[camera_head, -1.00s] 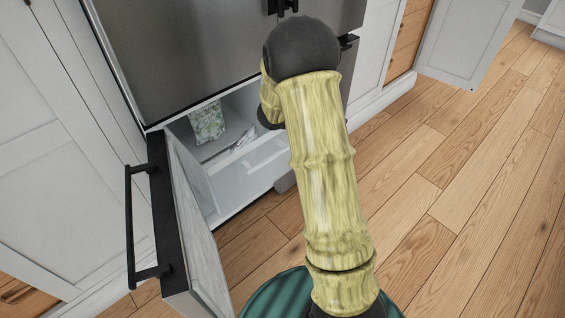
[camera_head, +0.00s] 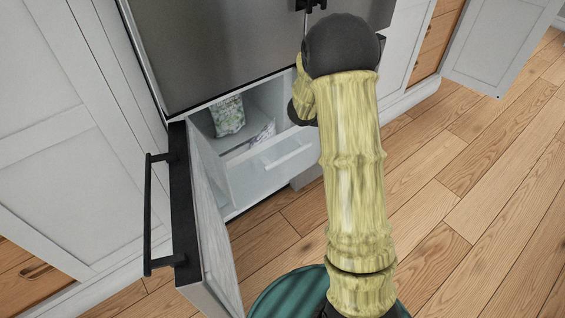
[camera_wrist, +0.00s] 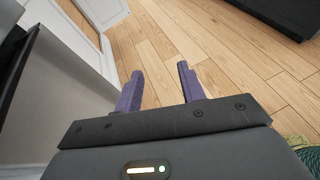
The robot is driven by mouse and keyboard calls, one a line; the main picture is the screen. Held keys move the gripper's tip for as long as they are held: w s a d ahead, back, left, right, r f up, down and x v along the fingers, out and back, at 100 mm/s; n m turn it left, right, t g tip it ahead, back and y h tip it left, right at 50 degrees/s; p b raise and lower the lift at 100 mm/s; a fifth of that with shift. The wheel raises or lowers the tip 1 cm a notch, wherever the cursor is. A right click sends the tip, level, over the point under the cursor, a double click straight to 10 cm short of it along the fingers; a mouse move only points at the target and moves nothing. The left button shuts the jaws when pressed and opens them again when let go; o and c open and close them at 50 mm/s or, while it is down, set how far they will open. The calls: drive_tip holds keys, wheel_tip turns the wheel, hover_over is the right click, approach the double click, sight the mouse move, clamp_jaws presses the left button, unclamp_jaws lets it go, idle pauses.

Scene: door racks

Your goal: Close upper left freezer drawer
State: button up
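The fridge's lower compartment (camera_head: 268,101) is open. A white drawer (camera_head: 268,172) with a pale handle bar shows inside it, below and in front of a patterned bag (camera_head: 229,117). The bag is visible above the drawer front; how far the drawer is pulled out I cannot tell. The freezer door (camera_head: 186,205), dark-edged with a black bar handle, stands swung open at the left. My gripper (camera_wrist: 158,72) shows two purple fingers apart with nothing between them, over wood floor in the wrist view. In the head view my arm hides it.
The grey upper fridge door (camera_head: 215,45) is shut above the compartment. White cabinets (camera_head: 60,130) stand at the left, and another white cabinet door (camera_head: 503,45) is at the upper right. The wood floor (camera_head: 470,190) at the right is clear.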

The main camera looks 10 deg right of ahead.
drive_tip(key=shift+w+a+r+n, duration=0.15)
drive_tip(key=shift+w+n, duration=0.05)
drive_tip(key=shift+n, duration=0.3)
drive_tip(key=c, duration=0.7)
drive_tip(key=w+a+n+t, duration=0.1)
drive_tip(key=n, duration=0.1)
drive_tip(key=w+a+n+t+y, duration=0.1)
drive_tip(key=n, duration=0.2)
drive_tip(key=a+r+n+t+y, duration=0.1)
drive_tip(key=n+t, duration=0.1)
drive_tip(key=shift+w+r, duration=0.1)
drive_tip(key=shift+w, duration=0.3)
clamp_jaws()
drive_tip(key=s+a+n+t+y, duration=0.25)
drive_tip(key=a+n+y, duration=0.8)
drive_tip(key=n, duration=1.15)
drive_tip(key=s+a+f+n+g, duration=0.1)
drive_tip(key=s+a+n, duration=0.3)
drive_tip(key=s+n, duration=0.6)
drive_tip(key=s+a+f+n+g, duration=0.1)
drive_tip(key=s+a+n+g, duration=0.3)
drive_tip(key=s+n, duration=0.5)
drive_tip(key=n+y, duration=0.1)
drive_tip(key=n, duration=0.3)
drive_tip(key=shift+s+a+f, duration=0.25)
drive_tip(key=shift+s+a, duration=0.1)
drive_tip(key=shift+a, duration=0.05)
drive_tip(key=shift+w+g, duration=0.1)
drive_tip(key=shift+g, duration=0.15)
